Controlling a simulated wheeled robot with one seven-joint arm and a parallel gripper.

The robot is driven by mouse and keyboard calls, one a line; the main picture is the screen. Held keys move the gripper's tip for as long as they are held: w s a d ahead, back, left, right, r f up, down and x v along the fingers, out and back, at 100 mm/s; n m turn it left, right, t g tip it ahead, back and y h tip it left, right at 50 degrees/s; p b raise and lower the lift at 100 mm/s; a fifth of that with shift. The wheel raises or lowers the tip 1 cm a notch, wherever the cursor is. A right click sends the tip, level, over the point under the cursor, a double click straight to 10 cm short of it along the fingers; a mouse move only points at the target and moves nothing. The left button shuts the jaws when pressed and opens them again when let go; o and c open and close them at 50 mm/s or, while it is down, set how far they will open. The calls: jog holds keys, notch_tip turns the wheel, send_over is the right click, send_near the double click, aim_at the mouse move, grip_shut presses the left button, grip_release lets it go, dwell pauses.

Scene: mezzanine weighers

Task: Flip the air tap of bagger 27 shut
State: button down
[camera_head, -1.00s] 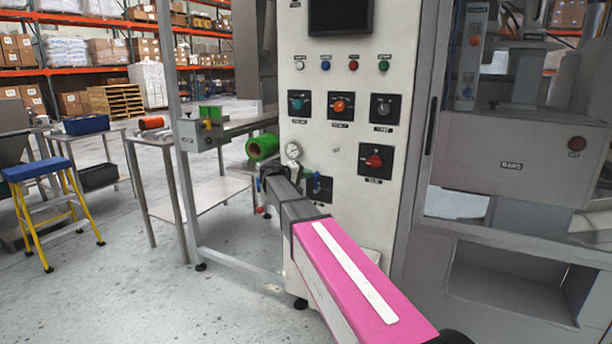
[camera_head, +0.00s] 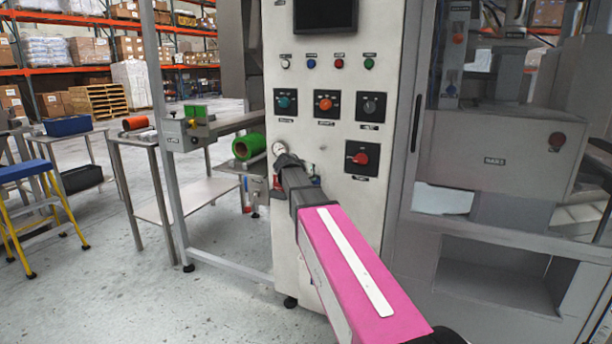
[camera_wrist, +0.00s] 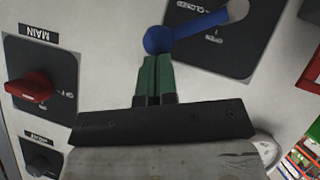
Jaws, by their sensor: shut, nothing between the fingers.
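The air tap's blue lever (camera_wrist: 190,36) shows in the wrist view, on a dark plate (camera_wrist: 225,65) with upside-down OPEN and CLOSED lettering. It runs from a grey hub at upper right to a rounded blue end at lower left. My gripper (camera_wrist: 153,60) has its green fingers shut together and empty, with the tips right at that rounded end. I cannot tell whether they touch it. In the head view my gripper (camera_head: 285,163) is in front of the lower cabinet panel. There my arm hides the lever and most of its plate.
The red MAIN switch (camera_wrist: 30,90) sticks out left of the tap in the wrist view; it also shows in the head view (camera_head: 359,158). A pressure gauge (camera_head: 279,148) sits near my gripper. A green roll (camera_head: 249,146) and steel bench stand left. Floor at lower left is clear.

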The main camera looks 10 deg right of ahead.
jog(key=shift+s+d+f+m+t+y, duration=0.65)
jog(key=shift+d+f+m+y, duration=0.1)
jog(key=shift+d+m, duration=0.1)
jog(key=shift+s+d+f+m+t+y, duration=0.15)
jog(key=shift+d+f+m+y, duration=0.15)
jog(key=shift+f, duration=0.2)
jog(key=shift+s+d+f+m+t+y, duration=0.15)
jog(key=shift+f+m+y, duration=0.1)
jog(key=shift+f, duration=0.25)
jog(key=shift+s+d+f+m+t+y, duration=0.2)
jog(key=shift+d+f+y, duration=0.1)
jog(key=shift+f, duration=0.3)
jog(key=d+r+v, duration=0.1)
jog(key=r+v, duration=0.1)
jog(key=v, duration=1.1)
jog(key=shift+w+d+r, duration=0.2)
jog(key=shift+w+d, duration=0.15)
jog(key=shift+d, duration=0.05)
jog(key=shift+f, duration=0.15)
